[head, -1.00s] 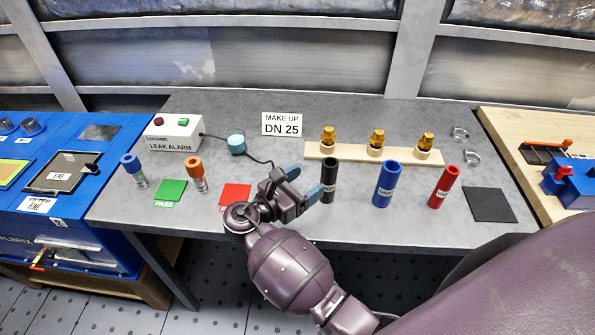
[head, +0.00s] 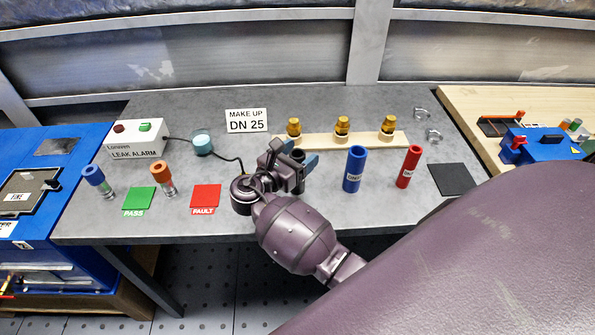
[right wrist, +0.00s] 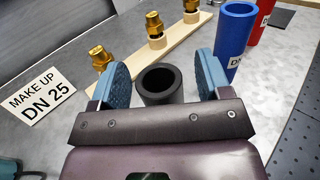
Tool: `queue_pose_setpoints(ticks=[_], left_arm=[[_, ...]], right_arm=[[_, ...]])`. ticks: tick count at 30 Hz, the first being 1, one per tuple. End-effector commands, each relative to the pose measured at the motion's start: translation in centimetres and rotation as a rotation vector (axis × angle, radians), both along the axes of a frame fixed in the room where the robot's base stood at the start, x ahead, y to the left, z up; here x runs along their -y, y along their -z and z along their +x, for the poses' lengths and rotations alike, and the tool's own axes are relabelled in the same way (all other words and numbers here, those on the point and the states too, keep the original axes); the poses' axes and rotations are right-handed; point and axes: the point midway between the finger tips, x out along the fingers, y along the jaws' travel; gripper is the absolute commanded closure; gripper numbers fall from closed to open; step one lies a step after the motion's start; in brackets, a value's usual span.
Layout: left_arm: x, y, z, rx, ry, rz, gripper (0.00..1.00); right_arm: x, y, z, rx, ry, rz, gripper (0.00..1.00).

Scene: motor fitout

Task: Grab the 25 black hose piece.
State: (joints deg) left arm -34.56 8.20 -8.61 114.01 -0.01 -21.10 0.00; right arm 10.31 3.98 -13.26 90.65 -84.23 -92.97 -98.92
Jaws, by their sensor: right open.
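The black hose piece (right wrist: 160,84) stands upright on the grey table. In the right wrist view its open top shows between the two blue finger pads of my right gripper (right wrist: 158,78). The gripper is open, with a gap on each side of the hose. My left gripper is not in view. A white sign (head: 247,120) reads "MAKE UP DN 25".
A blue hose (head: 354,170) and a red hose (head: 408,167) stand to the right. Behind is a wooden strip (head: 318,141) with brass fittings. A black mat (head: 452,179) lies at right. Green (head: 139,200) and red (head: 205,198) cards lie left, near the leak alarm box (head: 136,140).

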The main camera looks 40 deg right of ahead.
Motion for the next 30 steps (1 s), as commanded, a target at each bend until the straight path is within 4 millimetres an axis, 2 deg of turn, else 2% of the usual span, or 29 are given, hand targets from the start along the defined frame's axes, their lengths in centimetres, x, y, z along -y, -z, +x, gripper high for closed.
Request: queue_pose_setpoints(ticks=[3, 10, 24, 30], left_arm=[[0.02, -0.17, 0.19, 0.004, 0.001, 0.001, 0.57], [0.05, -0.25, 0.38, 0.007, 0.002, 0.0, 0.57], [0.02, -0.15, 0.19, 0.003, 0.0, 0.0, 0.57], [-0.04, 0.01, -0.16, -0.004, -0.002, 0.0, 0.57]], right_arm=[[1.19, -0.03, 0.3, 0.0, 0.0, 0.0, 0.29], [1.38, 0.02, 0.34, 0.0, 0.0, 0.001, 0.29], [1.34, 0.03, 0.32, 0.0, 0.0, 0.002, 0.99], [1.34, -0.02, 0.34, 0.0, -0.001, 0.002, 1.0]])
